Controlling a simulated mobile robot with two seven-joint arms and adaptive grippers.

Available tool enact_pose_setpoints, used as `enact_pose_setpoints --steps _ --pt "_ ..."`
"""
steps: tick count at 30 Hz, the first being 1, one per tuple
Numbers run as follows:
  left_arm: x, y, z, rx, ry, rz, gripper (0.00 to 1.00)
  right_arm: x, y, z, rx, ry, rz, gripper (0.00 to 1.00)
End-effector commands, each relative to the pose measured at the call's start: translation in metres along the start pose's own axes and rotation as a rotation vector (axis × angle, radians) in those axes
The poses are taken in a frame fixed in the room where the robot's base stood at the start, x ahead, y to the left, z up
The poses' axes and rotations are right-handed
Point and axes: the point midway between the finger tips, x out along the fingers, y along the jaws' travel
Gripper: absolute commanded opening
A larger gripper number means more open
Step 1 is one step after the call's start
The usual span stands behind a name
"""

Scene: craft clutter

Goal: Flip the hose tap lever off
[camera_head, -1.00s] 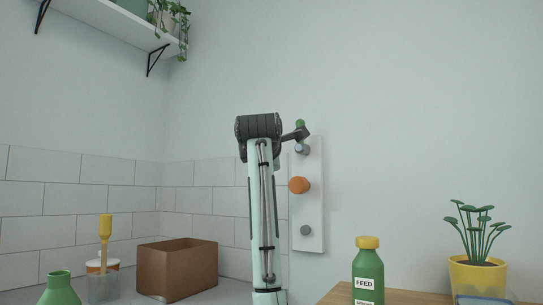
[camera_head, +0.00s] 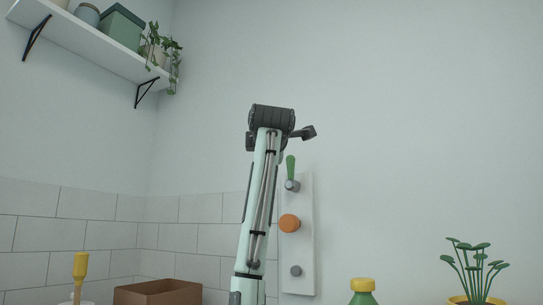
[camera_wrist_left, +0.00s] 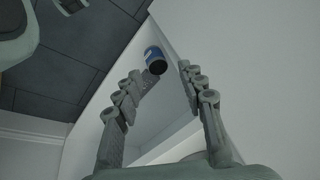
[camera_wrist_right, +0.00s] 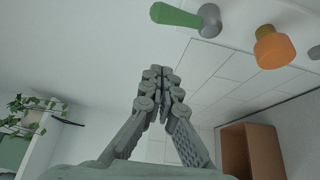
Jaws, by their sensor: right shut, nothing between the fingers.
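The hose tap's green lever (camera_head: 291,167) points straight up from its grey pivot (camera_head: 292,186) at the top of a white wall panel (camera_head: 306,240). In the right wrist view the lever (camera_wrist_right: 175,16) lies across the top edge, apart from the fingers. My right gripper (camera_head: 308,132) is above the lever and slightly to its right, partly hidden behind its own wrist; its fingers (camera_wrist_right: 160,72) are closed together with nothing between them. My left gripper (camera_wrist_left: 160,72) shows only in its wrist view, with its fingers apart and empty.
An orange knob (camera_head: 290,223) and a grey stud (camera_head: 296,271) sit below the lever on the panel. A brown box (camera_head: 158,292), a green bottle with a yellow cap (camera_head: 362,285) and a potted plant (camera_head: 473,265) stand below. A shelf (camera_head: 85,38) hangs upper left. A dark blue can (camera_wrist_left: 155,59) lies beyond my left fingers.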

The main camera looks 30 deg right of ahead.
Motion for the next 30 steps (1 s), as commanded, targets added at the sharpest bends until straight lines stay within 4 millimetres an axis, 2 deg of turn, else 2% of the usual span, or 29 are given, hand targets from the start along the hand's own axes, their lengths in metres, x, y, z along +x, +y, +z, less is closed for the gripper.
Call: enact_pose_setpoints --steps 6,10,12,18,30 --pt "0.024 0.005 0.002 0.000 -0.012 0.016 0.40 0.050 0.002 -0.001 0.000 0.001 -0.004 0.00" --pt "0.039 0.008 0.005 0.000 -0.017 0.024 0.40 0.072 0.001 0.002 0.002 0.000 -0.002 0.00" --pt "0.039 0.008 0.005 0.000 -0.014 0.024 0.40 0.064 0.001 0.015 0.005 -0.001 0.003 0.00" --pt "0.039 0.008 0.005 0.000 -0.015 0.024 0.40 0.057 0.000 0.034 0.002 0.000 0.000 0.00" --pt "0.039 0.008 0.005 -0.001 -0.016 0.023 0.40 0.056 0.000 0.038 0.000 0.000 0.000 0.00"
